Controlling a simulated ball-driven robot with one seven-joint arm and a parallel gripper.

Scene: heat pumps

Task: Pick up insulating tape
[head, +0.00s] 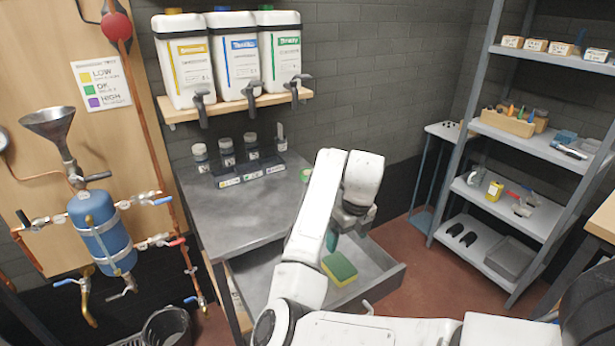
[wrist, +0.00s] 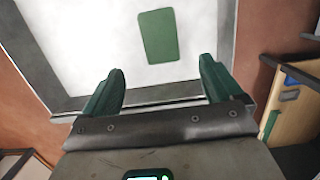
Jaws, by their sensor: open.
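A small round green item (head: 306,172), possibly the insulating tape, lies on the grey workbench, partly hidden behind my arm; I cannot tell for sure. No other clear roll of tape shows. My gripper (wrist: 162,70) is open and empty, with green fingers apart, above the open drawer. In the head view it is mostly hidden by my wrist, with a bit of green finger (head: 332,240) showing. A green and yellow sponge (head: 340,268) lies in the drawer; its green top (wrist: 157,35) shows beyond the fingertips in the wrist view, apart from them.
The workbench (head: 230,210) holds a rack of jars (head: 250,172) at the back. The drawer (head: 372,290) sticks out below it with raised walls. Three canisters (head: 240,60) stand on a wall shelf above. A shelving unit (head: 520,150) with small items stands at right.

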